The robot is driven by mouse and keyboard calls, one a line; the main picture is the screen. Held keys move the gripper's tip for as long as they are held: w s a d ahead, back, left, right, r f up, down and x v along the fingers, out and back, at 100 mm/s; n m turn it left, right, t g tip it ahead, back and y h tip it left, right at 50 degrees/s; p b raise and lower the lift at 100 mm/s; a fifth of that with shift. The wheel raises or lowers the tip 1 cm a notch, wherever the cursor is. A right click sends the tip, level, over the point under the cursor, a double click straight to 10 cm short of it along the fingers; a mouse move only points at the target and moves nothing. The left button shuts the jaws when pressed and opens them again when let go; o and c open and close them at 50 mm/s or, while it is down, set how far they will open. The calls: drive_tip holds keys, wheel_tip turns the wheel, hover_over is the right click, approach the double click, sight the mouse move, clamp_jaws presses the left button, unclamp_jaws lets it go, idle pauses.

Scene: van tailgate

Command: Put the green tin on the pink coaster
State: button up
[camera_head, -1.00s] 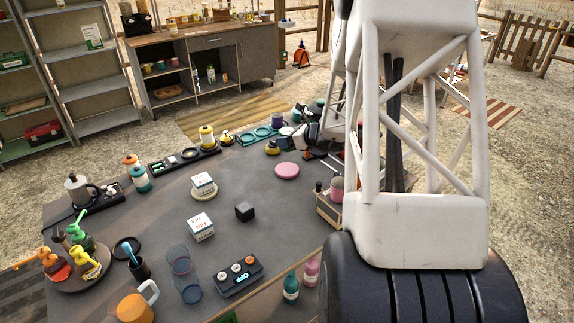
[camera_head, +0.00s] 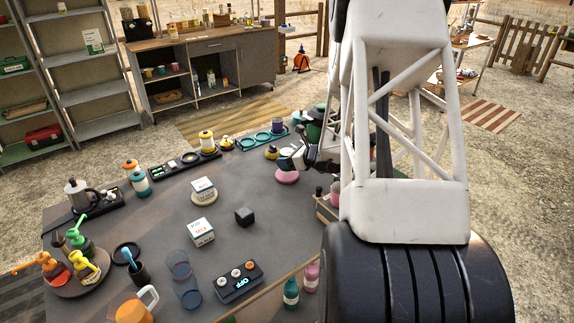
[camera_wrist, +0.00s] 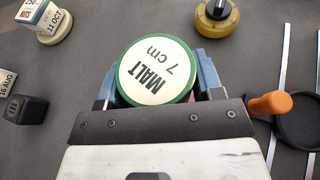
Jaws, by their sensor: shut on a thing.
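The green tin (camera_wrist: 156,72) has a pale lid reading "MALT 7 cm" and sits between the blue-grey fingers of my gripper (camera_wrist: 157,82) in the wrist view. The gripper is shut on it. In the head view my gripper (camera_head: 298,157) is just above or at the far edge of the pink coaster (camera_head: 287,177); the tin is hard to make out there. In the wrist view the tin and fingers hide nearly all of the coaster, so I cannot tell whether the tin touches it.
A black cube (camera_head: 244,215) stands left of and nearer than the coaster. A white box (camera_head: 203,188) rests on a cream disc; another (camera_head: 201,232) stands nearer. A teal tray (camera_head: 262,138) lies at the far edge.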

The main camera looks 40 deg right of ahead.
drive_tip(key=shift+f, duration=1.35)
drive_tip(key=shift+f, duration=0.1)
drive_tip(key=o, duration=1)
drive_tip(key=shift+s+d+r, duration=0.25)
drive_tip(key=shift+s+r, duration=0.1)
drive_tip(key=shift+s, duration=0.25)
drive_tip(key=shift+v, duration=0.95)
drive_tip(key=shift+w+a+r, duration=0.1)
drive_tip(key=shift+w+r, duration=0.05)
drive_tip(key=shift+r, duration=3.35)
